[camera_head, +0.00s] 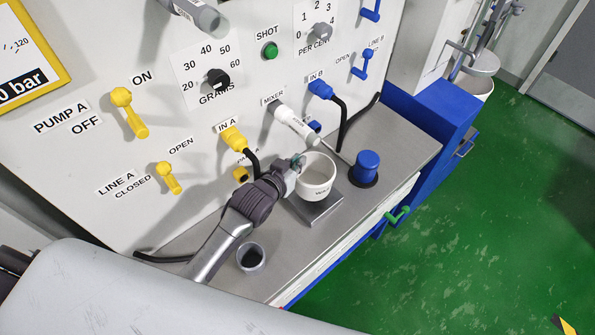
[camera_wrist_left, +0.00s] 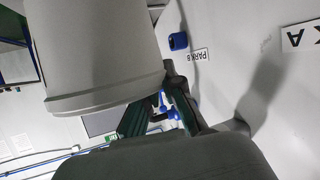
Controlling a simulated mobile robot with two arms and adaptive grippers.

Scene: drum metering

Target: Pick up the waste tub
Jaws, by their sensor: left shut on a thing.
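The waste tub (camera_head: 318,178) is a white round tub with dark lettering on its front, at the middle of the bench. It is over a small square metal plate (camera_head: 316,209); I cannot tell whether it touches the plate. My left gripper (camera_head: 297,163) reaches in from the lower left and is shut on the tub's left rim. In the left wrist view the tub (camera_wrist_left: 98,48) fills the upper left, beside the dark fingers (camera_wrist_left: 160,112) of the gripper. The tub's far side and base are partly hidden. My right gripper is not in view.
A white mixer nozzle (camera_head: 294,124) juts from the panel just above the tub. A blue capped container (camera_head: 367,166) stands close to its right. A small dark-filled cup (camera_head: 250,257) stands near my left forearm. Green floor is open at right.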

